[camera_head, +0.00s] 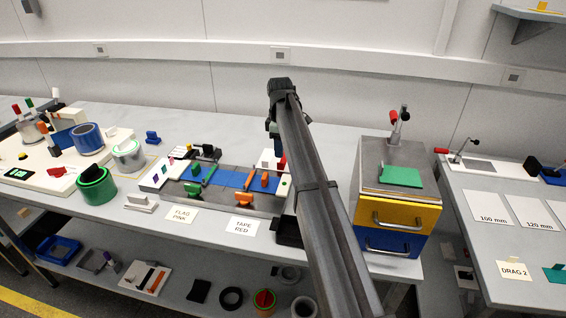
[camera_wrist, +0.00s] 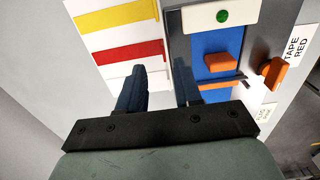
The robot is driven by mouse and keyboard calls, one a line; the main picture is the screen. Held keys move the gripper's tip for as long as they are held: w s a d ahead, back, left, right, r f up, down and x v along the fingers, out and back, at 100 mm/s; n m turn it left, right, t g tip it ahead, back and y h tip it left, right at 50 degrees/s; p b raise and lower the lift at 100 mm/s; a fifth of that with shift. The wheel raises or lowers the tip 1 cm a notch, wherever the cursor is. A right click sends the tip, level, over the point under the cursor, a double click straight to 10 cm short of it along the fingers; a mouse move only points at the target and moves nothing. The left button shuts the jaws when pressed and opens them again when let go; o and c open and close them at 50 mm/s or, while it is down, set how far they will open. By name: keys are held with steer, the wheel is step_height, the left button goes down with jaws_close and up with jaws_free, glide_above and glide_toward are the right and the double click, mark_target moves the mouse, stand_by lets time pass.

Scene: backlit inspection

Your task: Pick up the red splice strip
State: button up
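The red splice strip (camera_wrist: 128,53) lies flat on a white board in the wrist view, below a yellow strip (camera_wrist: 115,15) in the picture. My gripper (camera_wrist: 160,68) is open, with its two dark blue fingers apart and nothing visible between them. The left finger's tip appears just below the red strip's right part in the picture; I cannot tell the height between them. In the head view my arm hides most of the gripper and the area under it.
A grey fixture with a blue bed (camera_wrist: 208,40) and orange clamps (camera_wrist: 271,72) stands right of the strip board. Right of my arm in the head view is a cabinet with yellow and blue drawers (camera_head: 397,215).

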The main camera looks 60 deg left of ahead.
mark_target(280, 161)
steer(key=shift+s+d+f, duration=0.1)
steer(key=shift+d+f, duration=0.05)
steer(key=shift+f, duration=1.25)
steer(key=shift+s+d+f, duration=0.1)
steer(key=shift+f, duration=1.3)
jaws_close()
